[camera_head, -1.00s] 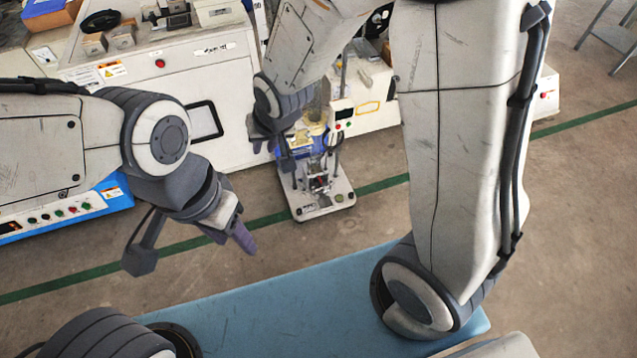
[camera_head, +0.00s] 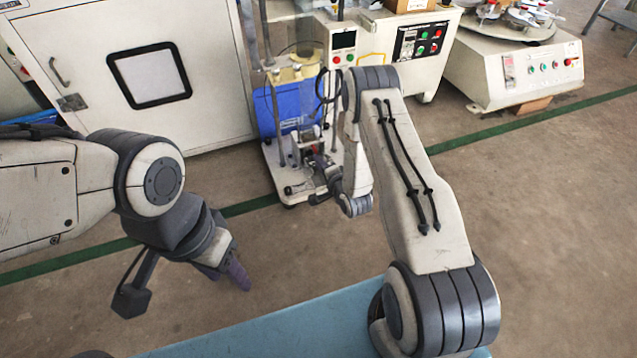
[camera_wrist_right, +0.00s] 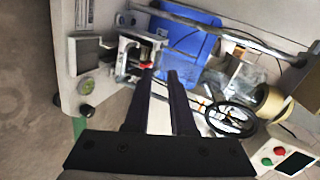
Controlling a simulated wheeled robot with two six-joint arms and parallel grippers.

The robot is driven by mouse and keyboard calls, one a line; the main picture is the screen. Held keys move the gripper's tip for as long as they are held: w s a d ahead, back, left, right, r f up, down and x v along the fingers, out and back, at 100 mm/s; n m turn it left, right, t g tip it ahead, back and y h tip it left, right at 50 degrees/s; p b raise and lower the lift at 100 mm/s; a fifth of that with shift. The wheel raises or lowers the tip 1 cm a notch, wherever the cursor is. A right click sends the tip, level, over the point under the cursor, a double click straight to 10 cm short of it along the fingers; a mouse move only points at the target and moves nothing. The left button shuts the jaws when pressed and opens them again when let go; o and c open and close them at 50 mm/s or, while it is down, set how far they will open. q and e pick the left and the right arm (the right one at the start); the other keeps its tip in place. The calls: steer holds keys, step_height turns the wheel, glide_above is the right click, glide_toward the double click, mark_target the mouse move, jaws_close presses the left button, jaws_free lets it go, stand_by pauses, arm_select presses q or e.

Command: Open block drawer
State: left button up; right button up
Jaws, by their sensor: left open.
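A testing machine stands on a low wheeled white base (camera_head: 298,188), with metal posts and a small dark and metal mechanism (camera_head: 306,146) low on it. In the right wrist view that metal mechanism (camera_wrist_right: 133,58), with a red part, lies just beyond my fingertips. I cannot make out a clear drawer front or handle. My right gripper (camera_wrist_right: 161,72) has two dark fingers, a narrow gap apart, with nothing visible held. My left gripper (camera_head: 225,280) is open and empty, pointing down over the floor.
A blue container (camera_head: 287,108) stands behind the posts. A large white cabinet (camera_head: 215,85) is behind left; control boxes (camera_head: 420,42) and a round-topped machine (camera_head: 515,65) are behind right. A black ring handle (camera_wrist_right: 230,119) is near my right fingers. Floor (camera_head: 520,190) is clear at right.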

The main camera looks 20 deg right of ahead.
step_height(320, 180, down, 7)
steer(key=s+d+m+t+b, duration=0.1)
steer(key=s+d+m+b, duration=0.1)
steer(key=d+b, duration=0.15)
steer(key=shift+h, duration=0.3)
steer(key=b+x, duration=0.2)
steer(key=x, duration=0.1)
steer(key=b+x, duration=0.2)
steer(key=x, duration=0.1)
steer(key=b+x, duration=0.2)
steer(key=x, duration=0.1)
steer(key=shift+w+a+f, duration=0.1)
steer(key=shift+w+a, duration=0.05)
steer(key=shift+a, duration=0.15)
steer(key=shift+w+b, duration=0.35)
steer(key=shift+w, duration=0.25)
arm_select(q)
step_height(320, 180, down, 12)
arm_select(e)
jaws_close()
